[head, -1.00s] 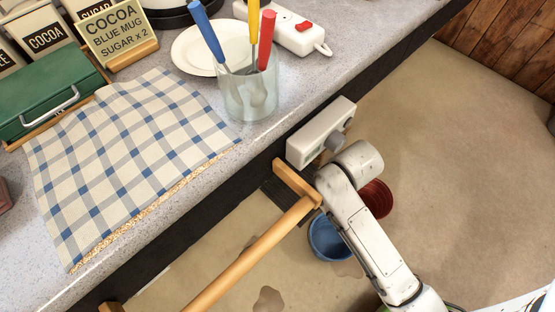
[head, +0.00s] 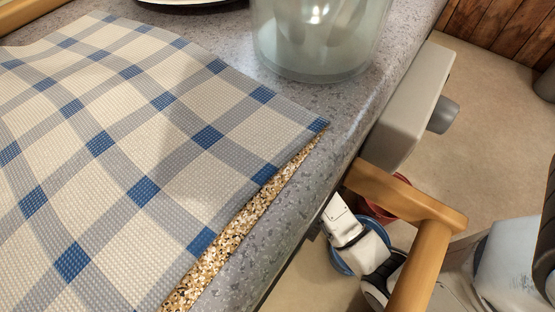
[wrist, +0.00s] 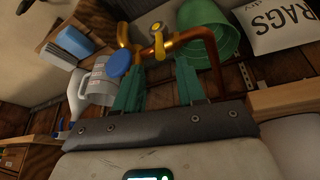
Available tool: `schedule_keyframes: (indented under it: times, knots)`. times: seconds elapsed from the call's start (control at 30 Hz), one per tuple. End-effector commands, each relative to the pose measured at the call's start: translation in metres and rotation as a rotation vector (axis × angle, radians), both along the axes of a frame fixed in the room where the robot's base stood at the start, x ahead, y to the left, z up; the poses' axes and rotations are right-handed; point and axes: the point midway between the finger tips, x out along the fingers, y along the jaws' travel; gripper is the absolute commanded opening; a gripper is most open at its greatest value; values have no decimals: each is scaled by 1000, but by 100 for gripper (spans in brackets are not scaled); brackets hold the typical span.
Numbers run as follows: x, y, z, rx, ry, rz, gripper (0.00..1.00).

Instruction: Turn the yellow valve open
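The yellow valve (wrist: 157,44) shows in the wrist view as a small yellow handle on a copper pipe (wrist: 185,40). A blue round knob (wrist: 119,62) sits to its left on the same pipework. My gripper (wrist: 159,68) has two teal fingers spread apart with nothing between them. The fingers point toward the pipe, and the yellow valve lies just beyond the gap between their tips, apart from them as far as I can tell. In the head view the valve and the fingertips are out of sight; only part of my white arm shows below the counter edge.
A green bucket (wrist: 208,32), a RAGS sign or bag (wrist: 272,22) and a pale jug (wrist: 98,85) surround the pipe. In the head view, a wooden rail (head: 425,255) runs along the counter (head: 330,110), above blue (head: 342,262) and red buckets (head: 376,211).

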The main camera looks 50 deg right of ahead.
Motion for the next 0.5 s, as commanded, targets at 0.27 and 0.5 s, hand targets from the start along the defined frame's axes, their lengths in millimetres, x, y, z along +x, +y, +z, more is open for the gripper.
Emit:
schedule_keyframes:
  times: [0.27, 0.5]
  knots:
    - [19, -7, -53, 1, 1, 1, 40]
    - [29, -12, -77, 0, 0, 1, 40]
